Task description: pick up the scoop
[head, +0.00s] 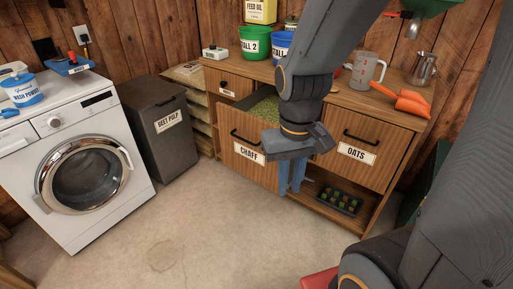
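A small blue object (9,113) at the left edge, on the washing machine top beside the wash powder tub (22,90), could be a scoop. My gripper (290,190) hangs in the middle of the head view, with its blue fingers pointing down in front of the cabinet. Its fingers look close together, and the gap between them is not clear. I see nothing held in them. The open chaff drawer (248,150) is filled with green chaff (265,108), partly hidden by my arm.
The washing machine (85,165) and beet pulp bin (160,125) stand left. The oats drawer (365,147) is right, above a black tray (339,201). Floor in front is clear.

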